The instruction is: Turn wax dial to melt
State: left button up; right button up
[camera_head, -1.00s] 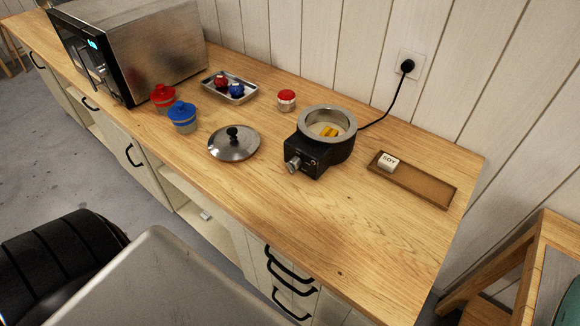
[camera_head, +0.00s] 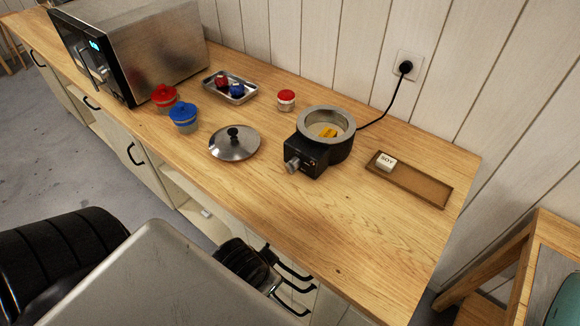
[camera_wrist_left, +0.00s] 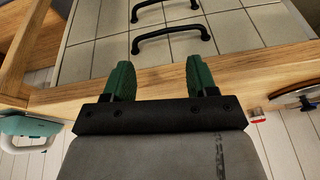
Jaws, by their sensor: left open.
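The wax warmer (camera_head: 326,147) is a black unit with a grey-rimmed round pot holding yellow pieces. It stands on the wooden counter (camera_head: 300,225). Its silver dial (camera_head: 292,166) sticks out of the black control box, facing the counter's front edge; its marking is too small to read. My left gripper (camera_wrist_left: 152,80) shows green fingers spread apart and empty in the left wrist view, by the counter edge and drawer handles (camera_wrist_left: 174,40). In the head view a dark arm part of mine (camera_head: 243,260) is below the counter's front edge, away from the dial. My right gripper is not seen.
A metal lid (camera_head: 234,143) lies left of the warmer. A red-capped jar (camera_head: 286,100), blue (camera_head: 183,117) and red (camera_head: 164,97) lidded jars, a metal tray (camera_head: 230,87) and a microwave (camera_head: 140,50) stand further left. A wooden tray (camera_head: 425,186) with a SOY block (camera_head: 386,162) lies right.

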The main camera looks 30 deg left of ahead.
aim_at(291, 168)
pick_arm(q)
jog(key=w+a+t+y, duration=0.1)
jog(key=w+a, duration=0.1)
jog(key=w, duration=0.1)
jog(key=w+a+r+m+t+y, duration=0.1)
jog(key=w+a+t, duration=0.1)
jog(key=w+a+r+t+y, duration=0.1)
jog(key=w+a+t, duration=0.1)
jog(key=w+a, duration=0.1)
jog(key=shift+w+r+y, duration=0.2)
jog(key=shift+w+y, duration=0.1)
jog(key=shift+w, duration=0.05)
jog(key=w+m+t, duration=0.1)
jog(key=w, duration=0.1)
jog(key=w+a+r+m+t, duration=0.1)
jog(key=w+m+t, duration=0.1)
jog(key=w+a+r+m+t, duration=0.1)
jog(key=w+m+t, duration=0.1)
jog(key=shift+w+a+h, duration=0.1)
jog(key=shift+a+h, duration=0.05)
jog(key=shift+h, duration=0.25)
jog(key=shift+w+m+t, duration=0.25)
jog(key=shift+m+t, duration=0.05)
jog(key=shift+t, duration=0.2)
jog(key=shift+w+h, duration=0.3)
jog(key=shift+w, duration=0.3)
jog(key=p+x, duration=0.2)
jog(key=x, duration=0.7)
jog(key=shift+w+a+f, duration=0.1)
jog(key=shift+w, duration=0.2)
